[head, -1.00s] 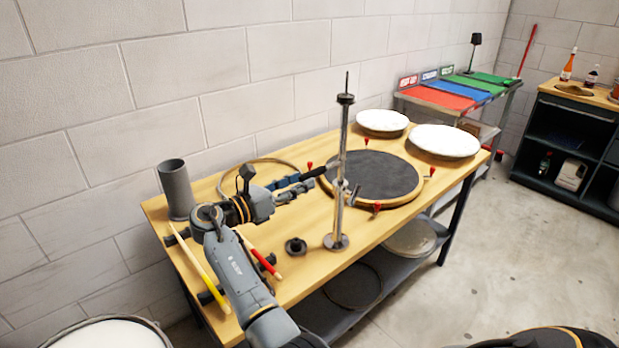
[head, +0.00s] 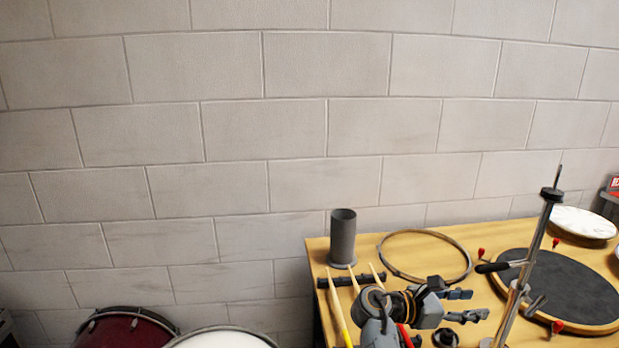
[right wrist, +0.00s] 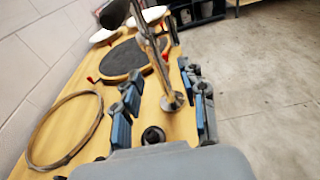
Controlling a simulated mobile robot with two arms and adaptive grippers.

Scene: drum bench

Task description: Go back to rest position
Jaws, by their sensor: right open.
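My right gripper (head: 482,304) is over the wooden bench (head: 490,240), with its two fingers spread and nothing between them. In the right wrist view its blue-padded fingers (right wrist: 163,118) stand apart, with a small black round part (right wrist: 153,135) on the bench visible between them. The chrome stand (head: 525,262) rises upright to the right of the fingers, apart from them. A black round drum pad (head: 570,288) lies behind the stand. My left gripper is not in view.
A grey cylinder (head: 343,238) stands at the bench's back left corner, beside a hoop (head: 436,236). Drumsticks (head: 337,305) lie on a rack at the left end. A red drum (head: 125,328) and a white drumhead (head: 222,339) are on the left. Open floor (right wrist: 265,125) lies right of the bench.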

